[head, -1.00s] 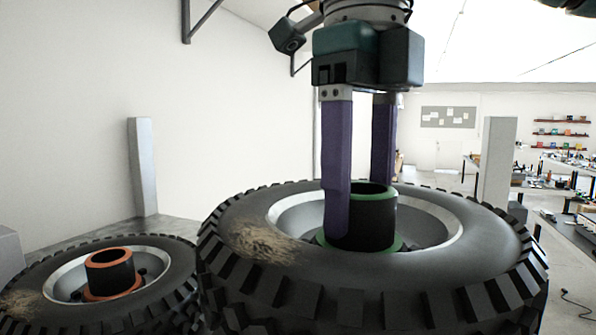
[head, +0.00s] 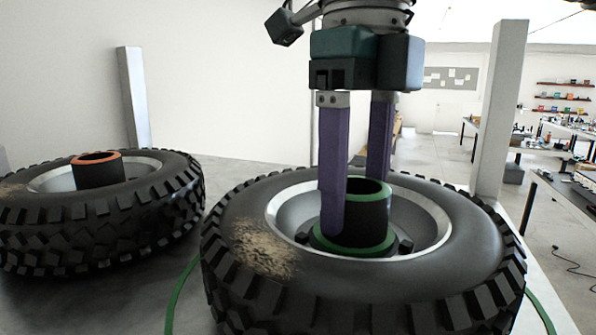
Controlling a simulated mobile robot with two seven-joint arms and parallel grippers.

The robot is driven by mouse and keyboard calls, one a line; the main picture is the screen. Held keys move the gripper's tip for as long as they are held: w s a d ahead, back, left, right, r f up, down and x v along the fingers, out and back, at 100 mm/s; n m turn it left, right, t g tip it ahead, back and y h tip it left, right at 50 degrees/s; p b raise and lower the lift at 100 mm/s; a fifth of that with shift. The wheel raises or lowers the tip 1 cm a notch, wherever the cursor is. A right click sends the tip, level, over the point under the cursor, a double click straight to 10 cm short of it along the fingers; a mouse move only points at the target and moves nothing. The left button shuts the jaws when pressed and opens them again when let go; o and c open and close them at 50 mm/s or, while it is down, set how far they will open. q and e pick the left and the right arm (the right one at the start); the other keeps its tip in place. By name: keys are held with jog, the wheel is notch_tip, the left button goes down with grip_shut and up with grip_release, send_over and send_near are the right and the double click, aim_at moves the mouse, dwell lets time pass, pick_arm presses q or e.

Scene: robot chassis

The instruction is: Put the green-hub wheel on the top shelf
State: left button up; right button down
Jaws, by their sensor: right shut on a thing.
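The green-hub wheel (head: 475,235) is a large black knobbly tyre with a dark hub ringed in green, lying flat at centre right in the head view. A tan scuffed patch marks its left side. My right gripper (head: 356,205) points down from above, its two purple fingers shut on the hub wall. The near finger covers part of the hub and the far fingertip is hidden behind it. The wheel hides what is beneath it, so I cannot tell whether it touches the surface below. My left gripper is not in view.
An orange-hub wheel (head: 150,210) lies flat on the grey surface (head: 250,178) at left. A green curved line (head: 181,290) shows on both sides of the green-hub wheel. Grey posts stand at left (head: 133,95) and right (head: 500,110). Workbenches are far right.

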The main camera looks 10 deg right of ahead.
jog(key=shift+r, duration=0.15)
jog(key=c, duration=0.5)
grip_release()
jog(key=shift+f, duration=0.2)
jog(key=shift+c, duration=0.2)
jog(key=o, duration=0.5)
jog(key=shift+c, duration=0.2)
jog(key=shift+r, duration=0.1)
jog(key=shift+r, duration=0.25)
notch_tip(320, 180, up, 12)
jog(key=p, duration=0.8)
jog(key=shift+f, duration=0.15)
